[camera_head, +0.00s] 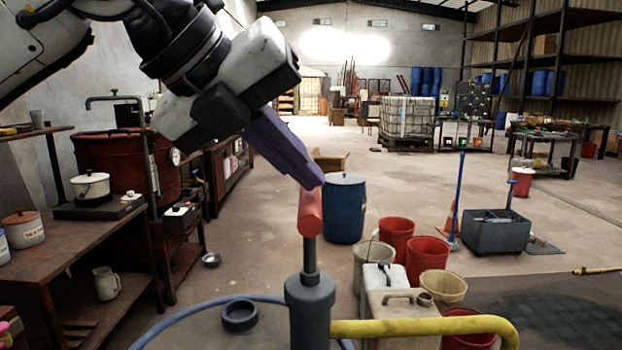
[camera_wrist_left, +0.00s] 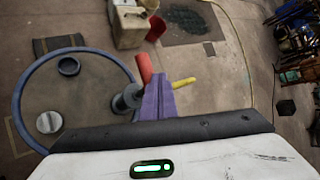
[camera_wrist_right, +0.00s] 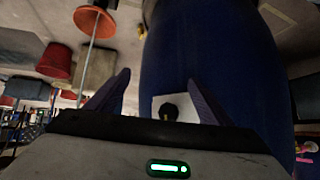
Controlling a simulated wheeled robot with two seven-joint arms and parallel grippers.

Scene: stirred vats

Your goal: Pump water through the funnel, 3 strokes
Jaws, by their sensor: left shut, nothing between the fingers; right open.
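The pump (camera_head: 310,305) is a grey upright cylinder with a dark rod, a red handle (camera_head: 310,213) and a yellow spout (camera_head: 425,327) bent to the right. It stands on a drum top (camera_head: 190,328) with a blue rim. A length of rod shows below the handle. My left gripper (camera_head: 310,182), with purple fingers, is shut and empty, its tips at the handle's top; I cannot tell whether they touch. The handle also shows beside the fingers in the left wrist view (camera_wrist_left: 144,68). My right gripper (camera_wrist_right: 157,92) is open and empty. I cannot make out a funnel.
A dark ring (camera_head: 239,316) lies on the drum top. A beige jerrycan (camera_head: 400,305) and red buckets (camera_head: 397,236) stand behind the spout. A blue drum (camera_head: 344,210) stands beyond. A large dark blue surface (camera_wrist_right: 215,45) is before the right gripper. A workbench (camera_head: 75,235) is left.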

